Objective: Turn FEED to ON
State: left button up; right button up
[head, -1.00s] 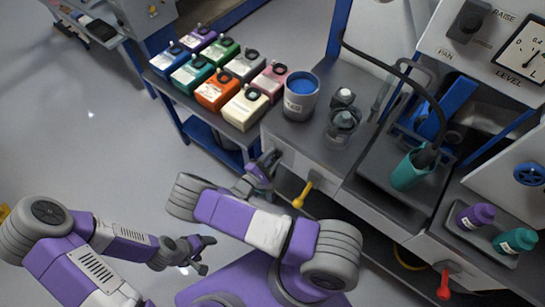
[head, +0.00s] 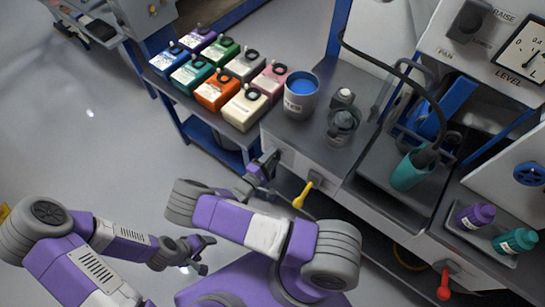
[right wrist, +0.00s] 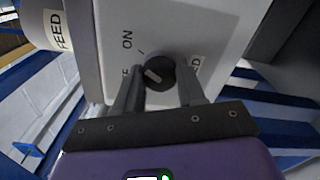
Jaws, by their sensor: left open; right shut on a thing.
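The FEED knob (right wrist: 162,72) is a dark round dial on a pale panel in the right wrist view. ON stands above it to the left, and a partly hidden label sits at its left. Its light pointer mark lies left of the knob's centre, toward that partly hidden label. My right gripper (right wrist: 157,84) has a finger on each side of the knob and is shut on it. In the head view my right gripper (head: 262,168) is at the cabinet front, hiding the knob. My left gripper (head: 204,254) is open and empty over the floor.
A grey can (head: 299,103) with blue contents stands on the cabinet above the panel. A yellow lever (head: 303,194) sticks out right of my right gripper, and a red lever (head: 445,284) further right. Colored containers (head: 215,90) fill the shelf at the upper left.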

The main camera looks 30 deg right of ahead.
jog(key=o, duration=1.1)
jog(key=shift+c, duration=0.2)
jog(key=v, duration=0.7)
jog(key=shift+a+p, duration=0.3)
jog(key=shift+a, duration=0.05)
